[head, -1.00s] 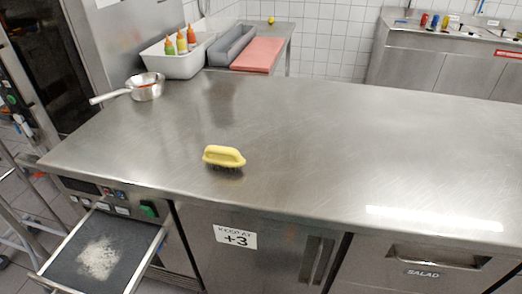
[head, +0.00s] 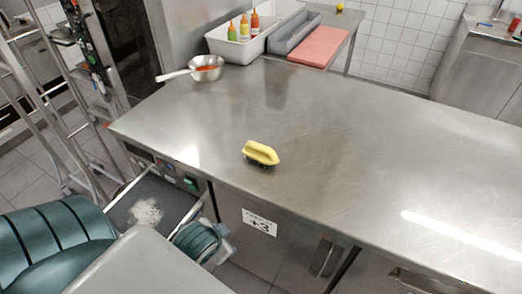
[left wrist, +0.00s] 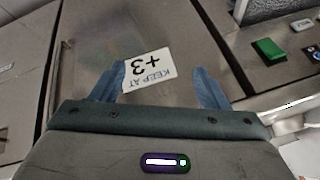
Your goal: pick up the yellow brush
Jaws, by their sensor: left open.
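The yellow brush (head: 261,153) lies on the steel counter (head: 330,150), near its front edge, handle up and dark bristles down. In the left wrist view my left gripper (left wrist: 163,85) is open and empty, its two blue fingers apart. It faces the counter's front door with the "KEEP AT +3" label (left wrist: 149,68), and the brush is not in that view. In the head view my left arm comes in at the lower left, in front of the counter, and its fingers cannot be made out. My right gripper is not in view.
A saucepan (head: 206,68) stands at the counter's back left. Behind are a white bin with sauce bottles (head: 242,42), a grey tray (head: 290,38) and a red board (head: 321,48). An open drawer (head: 165,195) juts out below the counter. The counter around the brush is clear.

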